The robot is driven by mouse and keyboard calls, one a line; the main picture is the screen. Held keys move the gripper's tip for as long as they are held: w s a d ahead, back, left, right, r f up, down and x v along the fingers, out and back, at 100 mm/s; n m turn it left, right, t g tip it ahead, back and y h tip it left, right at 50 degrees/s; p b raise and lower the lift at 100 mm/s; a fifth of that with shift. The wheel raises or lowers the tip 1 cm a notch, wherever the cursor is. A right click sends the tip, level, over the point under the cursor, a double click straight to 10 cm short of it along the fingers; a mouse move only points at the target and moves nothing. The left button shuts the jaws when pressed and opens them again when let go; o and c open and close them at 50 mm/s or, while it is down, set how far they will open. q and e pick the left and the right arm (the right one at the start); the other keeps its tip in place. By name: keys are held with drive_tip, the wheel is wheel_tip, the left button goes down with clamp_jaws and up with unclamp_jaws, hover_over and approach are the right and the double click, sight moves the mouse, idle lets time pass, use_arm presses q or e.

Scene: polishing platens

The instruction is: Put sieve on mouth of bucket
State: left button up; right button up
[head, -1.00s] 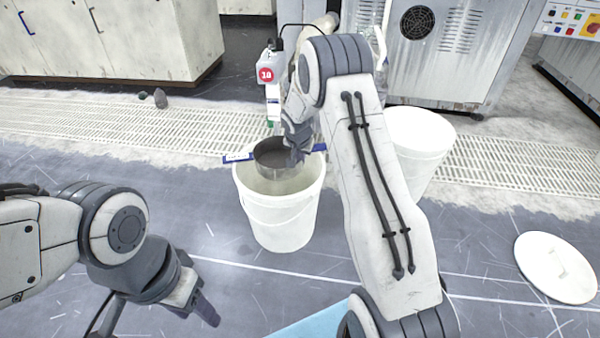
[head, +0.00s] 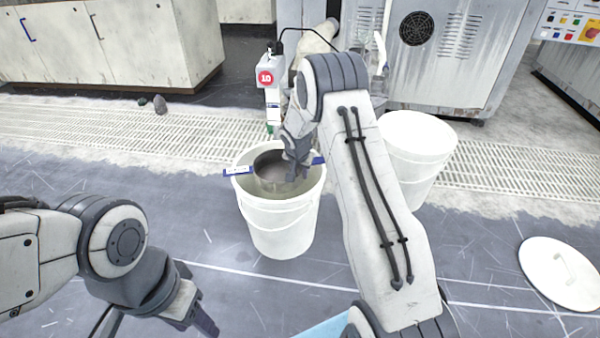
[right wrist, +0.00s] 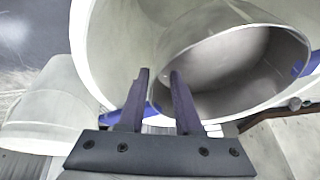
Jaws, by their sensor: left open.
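The sieve (head: 268,165), a dark round bowl with blue tabs, sits in the mouth of the white bucket (head: 280,230). Its left blue tab (head: 238,171) lies at the bucket's left rim, and the other shows at the right rim. My right gripper (head: 295,172) is at the sieve's right side. In the right wrist view its two fingers (right wrist: 158,95) stand a little apart at the edge of the sieve (right wrist: 235,75); whether they pinch it is unclear. My left gripper (head: 208,328) is open and empty, low at the left, away from the bucket.
A second white bucket (head: 418,150) stands to the right, partly behind my right arm. A white lid (head: 560,272) lies on the floor at the right. A device with a red label (head: 266,90) stands behind the bucket. Floor at the left of the bucket is clear.

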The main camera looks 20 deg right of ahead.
drive_tip(key=shift+r, duration=0.15)
drive_tip(key=p+v, duration=0.5)
drive_tip(key=v, duration=0.6)
drive_tip(key=s+a+r+n+g+y, duration=0.1)
drive_tip(key=s+a+r+n, duration=0.35)
drive_tip(key=s+a, duration=0.35)
drive_tip(key=s+a+r+n+y, duration=0.1)
drive_tip(key=s+a+r+n, duration=0.2)
drive_tip(key=s+a+r, duration=0.5)
drive_tip(key=s+a+n+g, duration=0.1)
drive_tip(key=s+a+n, duration=0.1)
drive_tip(key=s, duration=0.5)
drive_tip(key=s+a+n+g, duration=0.1)
drive_tip(key=s+a+n, duration=0.2)
drive_tip(key=s, duration=0.4)
drive_tip(key=s+a+n+g+y, duration=0.1)
drive_tip(key=s+a+n, duration=0.1)
drive_tip(key=s, duration=0.5)
drive_tip(key=shift+s+a+f+n, duration=0.2)
drive_tip(key=shift+s+a+n, duration=0.1)
drive_tip(key=shift+n, duration=0.55)
